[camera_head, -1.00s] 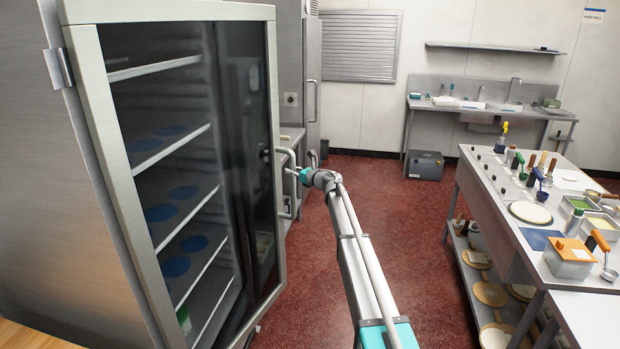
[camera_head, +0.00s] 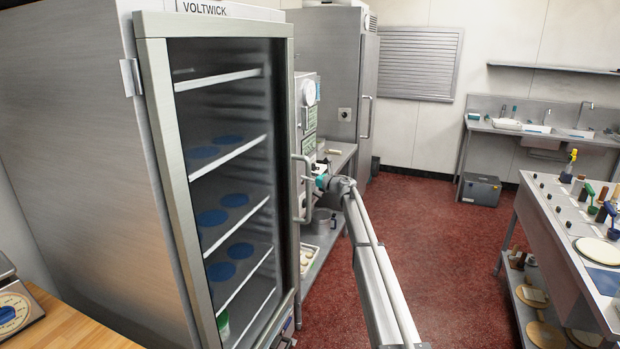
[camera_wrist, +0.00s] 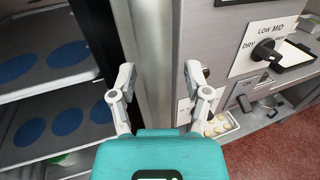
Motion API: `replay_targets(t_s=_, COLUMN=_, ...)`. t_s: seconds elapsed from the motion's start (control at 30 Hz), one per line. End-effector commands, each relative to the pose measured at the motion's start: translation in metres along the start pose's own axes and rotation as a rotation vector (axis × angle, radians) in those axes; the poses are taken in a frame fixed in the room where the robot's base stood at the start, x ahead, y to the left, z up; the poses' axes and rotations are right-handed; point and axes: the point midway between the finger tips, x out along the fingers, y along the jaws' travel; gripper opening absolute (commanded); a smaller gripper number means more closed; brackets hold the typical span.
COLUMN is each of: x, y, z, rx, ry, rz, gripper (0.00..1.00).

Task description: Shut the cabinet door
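The cabinet (camera_head: 75,130) is a tall steel unit at the left in the head view. Its door (camera_head: 160,110) has a steel frame and dark glass, with hinges on the left. The door looks nearly flush with the cabinet front; I cannot tell whether a small gap is left. A bar handle (camera_head: 295,190) stands on its right side. My gripper (camera_head: 321,181) is beside the handle, partly hidden by my arm. In the wrist view my gripper (camera_wrist: 158,76) is open, its fingers apart, facing the steel door frame (camera_wrist: 154,40). No handle shows clearly between the fingers.
Shelves with blue discs show through the glass. A machine with a dial panel (camera_wrist: 262,50) stands beyond the door's right edge. A scale (camera_head: 15,305) sits on a wooden counter (camera_head: 70,325) at lower left. A steel worktable (camera_head: 560,250) stands at right. Red floor (camera_head: 430,230) is clear between.

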Motion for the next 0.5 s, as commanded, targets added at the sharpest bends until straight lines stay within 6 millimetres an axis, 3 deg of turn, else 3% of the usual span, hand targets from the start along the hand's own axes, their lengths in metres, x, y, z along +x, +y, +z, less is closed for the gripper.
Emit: replay_targets(t_s=0.5, x=-0.0069, y=0.0007, z=0.0000, rx=0.000, ry=0.000, rz=0.001, gripper=0.68)
